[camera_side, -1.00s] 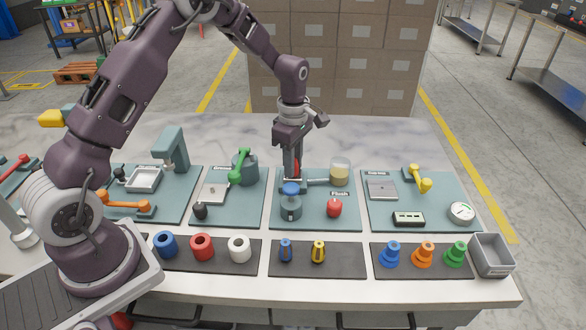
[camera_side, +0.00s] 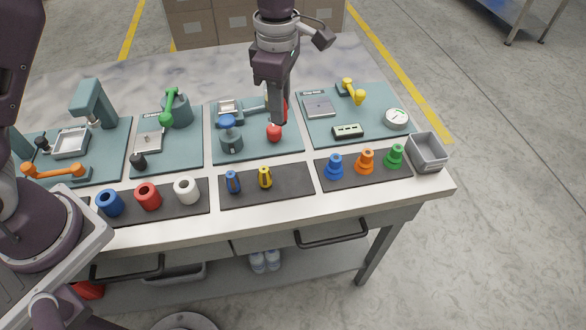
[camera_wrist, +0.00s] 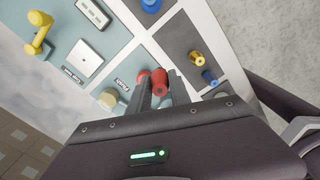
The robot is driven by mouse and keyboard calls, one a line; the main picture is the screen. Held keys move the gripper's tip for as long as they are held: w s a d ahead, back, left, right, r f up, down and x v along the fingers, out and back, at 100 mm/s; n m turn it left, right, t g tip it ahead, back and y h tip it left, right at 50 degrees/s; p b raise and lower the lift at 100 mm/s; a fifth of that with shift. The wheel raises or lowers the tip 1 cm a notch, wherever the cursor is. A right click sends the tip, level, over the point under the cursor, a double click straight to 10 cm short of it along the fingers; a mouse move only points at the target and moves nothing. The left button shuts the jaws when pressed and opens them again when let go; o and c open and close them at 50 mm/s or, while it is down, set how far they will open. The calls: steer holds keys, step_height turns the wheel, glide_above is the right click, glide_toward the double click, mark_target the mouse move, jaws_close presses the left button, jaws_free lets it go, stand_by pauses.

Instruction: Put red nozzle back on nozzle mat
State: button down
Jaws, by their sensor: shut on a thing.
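My gripper (camera_side: 280,115) is shut on the red nozzle (camera_side: 285,108). It holds the nozzle above the front of the teal flush station, close to a round red knob (camera_side: 274,132) in the picture. In the wrist view the red nozzle (camera_wrist: 161,84) sits between the two fingertips of my gripper (camera_wrist: 162,88). The dark nozzle mat (camera_side: 292,185) lies nearer the table's front edge, with a blue nozzle (camera_side: 233,182) and a yellow nozzle (camera_side: 265,177) standing on its left part. Its right part is bare. The mat (camera_wrist: 180,38) also shows in the wrist view.
A left mat holds blue, red (camera_side: 148,196) and white rings. A right mat holds blue, orange (camera_side: 365,161) and green stepped pieces. A grey bin (camera_side: 427,152) stands at the right end.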

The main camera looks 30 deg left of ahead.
steer(key=s+d+f, duration=0.2)
steer(key=s+d, duration=0.1)
steer(key=d, duration=0.3)
step_height(320, 180, down, 9)
steer(key=shift+r, duration=0.15)
steer(key=c, duration=1.2)
jaws_free()
